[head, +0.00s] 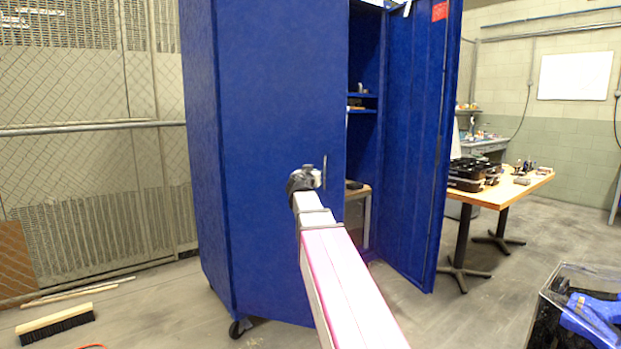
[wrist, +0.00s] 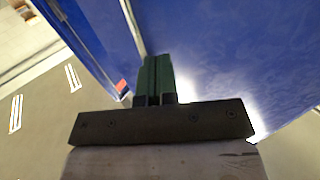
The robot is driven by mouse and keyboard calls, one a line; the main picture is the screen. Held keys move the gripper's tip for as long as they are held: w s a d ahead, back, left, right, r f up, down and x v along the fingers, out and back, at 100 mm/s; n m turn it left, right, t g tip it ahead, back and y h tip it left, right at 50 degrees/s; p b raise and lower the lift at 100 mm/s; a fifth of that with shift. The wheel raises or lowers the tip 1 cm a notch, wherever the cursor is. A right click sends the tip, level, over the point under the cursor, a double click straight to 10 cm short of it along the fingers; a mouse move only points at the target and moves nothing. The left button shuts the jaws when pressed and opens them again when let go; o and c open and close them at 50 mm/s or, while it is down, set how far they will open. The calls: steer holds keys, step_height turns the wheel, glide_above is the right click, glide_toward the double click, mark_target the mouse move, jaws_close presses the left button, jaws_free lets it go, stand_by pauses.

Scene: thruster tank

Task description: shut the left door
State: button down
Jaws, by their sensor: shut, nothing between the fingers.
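The tall blue cabinet has its left door (head: 270,150) standing partly open, its free edge swung out toward me. A thin dark handle (head: 325,172) shows near that free edge. My gripper (head: 317,178) is in front of the left door's outer face, just left of the handle. In the wrist view, its green fingers (wrist: 155,72) are together and empty, pointing at blue surfaces. I cannot tell whether the fingertips touch the door.
The cabinet's right door (head: 415,140) stands wide open, with shelves (head: 362,100) showing inside. A wooden-topped table (head: 500,190) stands to the right. A crate (head: 545,310) is at the lower right, a broom head (head: 55,325) at the lower left.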

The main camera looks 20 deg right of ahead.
mark_target(320, 168)
steer(key=x, duration=0.9)
